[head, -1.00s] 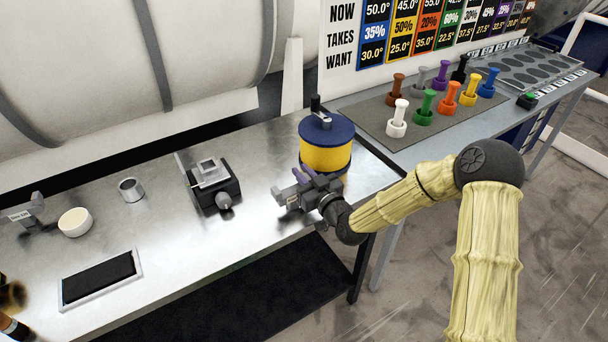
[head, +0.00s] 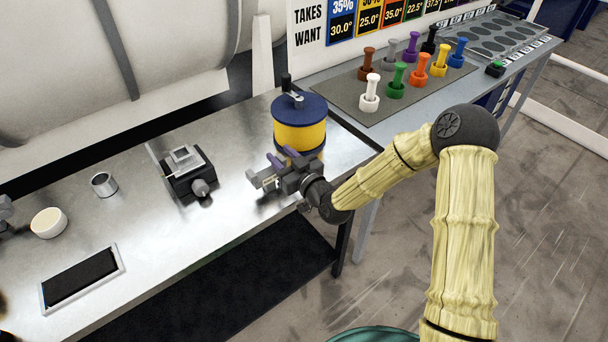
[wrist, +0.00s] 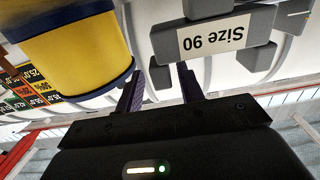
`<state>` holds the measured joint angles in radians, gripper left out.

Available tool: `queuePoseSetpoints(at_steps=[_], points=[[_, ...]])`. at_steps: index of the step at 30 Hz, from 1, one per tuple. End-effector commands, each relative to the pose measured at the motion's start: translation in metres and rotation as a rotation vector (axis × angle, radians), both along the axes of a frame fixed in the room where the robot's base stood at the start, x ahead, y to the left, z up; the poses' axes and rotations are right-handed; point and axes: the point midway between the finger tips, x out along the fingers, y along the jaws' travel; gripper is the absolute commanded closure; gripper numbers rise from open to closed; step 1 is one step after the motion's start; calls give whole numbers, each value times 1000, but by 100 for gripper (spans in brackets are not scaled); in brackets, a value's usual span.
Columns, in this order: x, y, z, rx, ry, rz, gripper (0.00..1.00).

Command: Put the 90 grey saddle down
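The 90 grey saddle (head: 264,179) is a grey block with a white label. In the wrist view the saddle (wrist: 215,38) shows its label "Size 90" upside down. My gripper (head: 281,163) holds the saddle at the right part of the steel bench, in front of the yellow drum. In the wrist view the purple fingers of my gripper (wrist: 160,80) stand on either side of a grey foot of the saddle. The saddle looks to be above the bench top, but the gap below it is hard to judge.
The yellow drum with blue lid (head: 300,135) stands close behind my gripper. A black vise-like block (head: 188,178), a metal cup (head: 103,184), a white bowl (head: 48,222) and a black framed pad (head: 82,277) are on the bench (head: 150,250). Coloured pegs stand on a mat (head: 345,100).

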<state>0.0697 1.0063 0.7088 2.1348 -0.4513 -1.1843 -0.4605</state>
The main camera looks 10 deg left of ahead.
Motion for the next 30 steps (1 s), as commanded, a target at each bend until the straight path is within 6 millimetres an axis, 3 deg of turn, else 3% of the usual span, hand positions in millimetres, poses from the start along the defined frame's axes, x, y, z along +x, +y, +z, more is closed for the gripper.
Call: queuePoseSetpoints(at_steps=[15,30], points=[[-59,-73,-3,-3,1,-4,62],[-67,-79,-2,-1,1,0,62]])
